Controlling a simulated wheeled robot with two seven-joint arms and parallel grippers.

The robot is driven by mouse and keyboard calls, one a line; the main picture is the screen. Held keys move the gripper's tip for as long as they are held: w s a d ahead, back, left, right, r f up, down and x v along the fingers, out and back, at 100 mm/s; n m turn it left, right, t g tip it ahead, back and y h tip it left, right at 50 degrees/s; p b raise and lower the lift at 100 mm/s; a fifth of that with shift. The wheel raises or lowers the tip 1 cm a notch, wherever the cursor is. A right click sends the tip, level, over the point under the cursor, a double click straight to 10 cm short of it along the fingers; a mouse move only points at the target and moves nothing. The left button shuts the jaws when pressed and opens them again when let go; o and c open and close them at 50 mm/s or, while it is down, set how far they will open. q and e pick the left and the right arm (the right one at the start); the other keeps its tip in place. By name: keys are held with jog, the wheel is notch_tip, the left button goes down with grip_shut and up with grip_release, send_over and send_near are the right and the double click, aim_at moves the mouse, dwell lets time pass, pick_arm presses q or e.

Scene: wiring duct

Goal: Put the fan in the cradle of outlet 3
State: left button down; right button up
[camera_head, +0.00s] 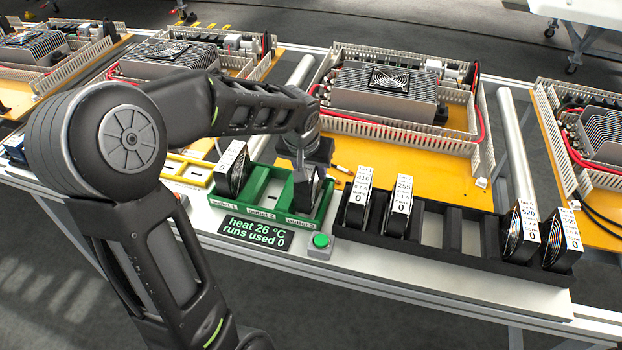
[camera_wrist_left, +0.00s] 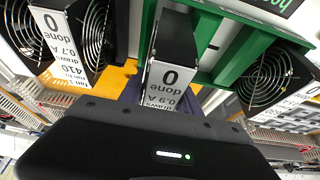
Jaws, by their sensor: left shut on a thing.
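The green cradle (camera_head: 258,214) has places marked outlet 1, outlet 2 and outlet 3. My left gripper (camera_head: 308,160) is shut on a dark fan (camera_head: 308,190) with a white label. The fan is upright at the outlet 3 end of the cradle; I cannot tell whether it rests on the cradle floor. In the left wrist view the held fan (camera_wrist_left: 172,68) shows its label, reading 0 done and 0.9 A, beside the green cradle wall (camera_wrist_left: 232,50). Another fan (camera_head: 234,168) stands at outlet 1. Outlet 2 looks empty. My right gripper is not in view.
A black rack (camera_head: 440,254) to the right holds several fans, including ones marked 410 (camera_head: 357,202) and 255 (camera_head: 399,208), with empty slots between. A finned unit (camera_head: 385,95) stands behind.

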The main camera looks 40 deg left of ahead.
aim_at(307, 166)
pick_arm(q)
jog(key=shift+f, duration=1.85)
jog(key=shift+f, duration=0.1)
jog(key=c, duration=0.8)
grip_release()
jog(key=shift+c, duration=0.2)
jog(key=shift+r, duration=0.25)
jog(key=v, duration=1.1)
jog(key=shift+s+d+r, duration=0.15)
jog(key=shift+r, duration=0.2)
